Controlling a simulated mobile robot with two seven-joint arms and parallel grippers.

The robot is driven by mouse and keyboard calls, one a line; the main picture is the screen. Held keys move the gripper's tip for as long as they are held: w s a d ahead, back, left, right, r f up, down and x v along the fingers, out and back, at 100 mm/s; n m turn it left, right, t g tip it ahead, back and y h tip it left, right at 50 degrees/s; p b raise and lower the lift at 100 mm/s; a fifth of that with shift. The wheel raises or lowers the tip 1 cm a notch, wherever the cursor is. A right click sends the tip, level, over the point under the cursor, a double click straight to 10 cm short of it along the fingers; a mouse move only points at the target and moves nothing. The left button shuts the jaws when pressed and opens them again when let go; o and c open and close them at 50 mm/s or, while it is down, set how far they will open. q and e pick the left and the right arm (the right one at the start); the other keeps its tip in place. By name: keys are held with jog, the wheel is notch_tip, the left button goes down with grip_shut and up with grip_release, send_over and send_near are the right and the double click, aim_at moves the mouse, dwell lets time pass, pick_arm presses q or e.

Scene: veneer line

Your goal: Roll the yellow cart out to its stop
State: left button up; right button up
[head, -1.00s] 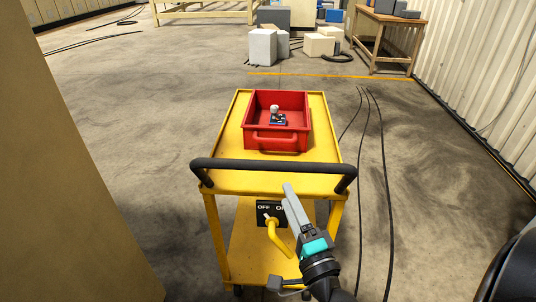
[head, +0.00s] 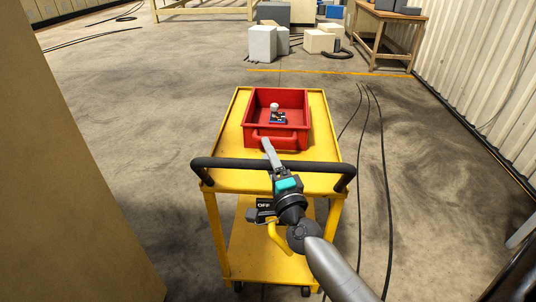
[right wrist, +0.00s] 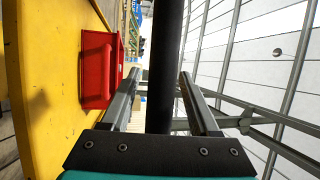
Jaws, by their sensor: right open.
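The yellow cart (head: 315,177) stands in front of me with its black push handle (head: 222,165) on the near side. My right gripper (head: 269,151) is at the middle of this handle. In the right wrist view the handle (right wrist: 166,60) runs between the two open fingers (right wrist: 160,95), with a gap visible on each side. A red bin (head: 264,133) sits on the cart's top, and it shows in the right wrist view (right wrist: 97,70). My left gripper is not in view.
Below the handle is a black OFF plate (head: 263,205) with a yellow lever (head: 278,238), partly hidden by my arm. A yellow floor line (head: 330,74) crosses ahead. Pale blocks (head: 262,44) and a wooden table (head: 392,22) stand beyond it. Dark cables (head: 384,160) lie right of the cart.

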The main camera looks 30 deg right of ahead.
jog(key=shift+w, duration=0.1)
jog(key=shift+c, duration=0.2)
grip_shut()
dwell(1.3)
